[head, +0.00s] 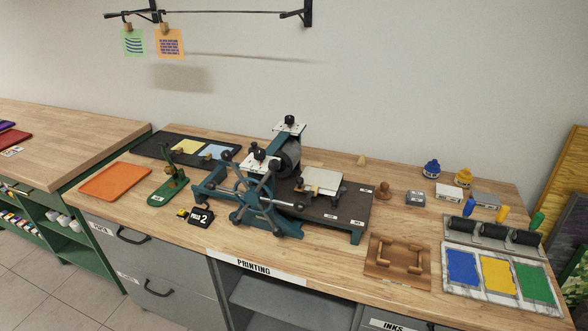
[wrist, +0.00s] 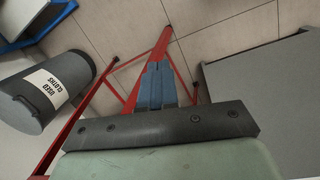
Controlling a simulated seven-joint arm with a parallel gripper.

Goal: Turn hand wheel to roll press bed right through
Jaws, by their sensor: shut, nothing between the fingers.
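The printing press stands in the middle of the wooden bench in the head view. Its spoked hand wheel (head: 262,196) is on the near side, with dark knobs at the spoke ends. The dark press bed (head: 340,204) sticks out to the right of the grey roller (head: 288,155), with a block in a light frame (head: 318,182) lying on it. My gripper (wrist: 162,68) shows only in the wrist view, with its blue fingers together and empty. It is over the tiled floor, away from the press. The press is not in the wrist view.
A wooden rack (head: 398,262) and ink slabs (head: 497,276) are to the right. The wrist view shows a used-cloths bin (wrist: 52,90) and red metal legs (wrist: 182,68).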

